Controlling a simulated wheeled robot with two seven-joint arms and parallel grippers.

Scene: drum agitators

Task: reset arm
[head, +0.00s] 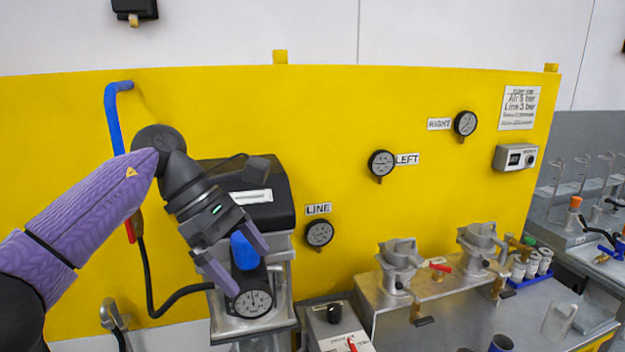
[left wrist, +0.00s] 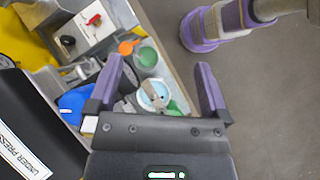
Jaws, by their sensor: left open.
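My left arm comes in from the left in the head view. Its gripper (head: 248,270) is open, with its two purple fingers pointing down and right in front of a black-topped machine (head: 240,190). The fingers appear beside a blue knob (head: 243,250) and a round gauge (head: 250,302) on that machine; whether they touch is unclear. In the left wrist view the open gripper (left wrist: 158,66) has no object held between its fingers. Cups and a blue part (left wrist: 74,103) lie beyond and beside the fingers. My right gripper does not show.
A yellow panel (head: 420,120) with gauges labelled LINE, LEFT and RIGHT stands behind. A blue handle (head: 113,115) sits at its left. Two metal drum devices (head: 398,262) stand on a bench to the right. A switch box (head: 335,325) is right of the machine.

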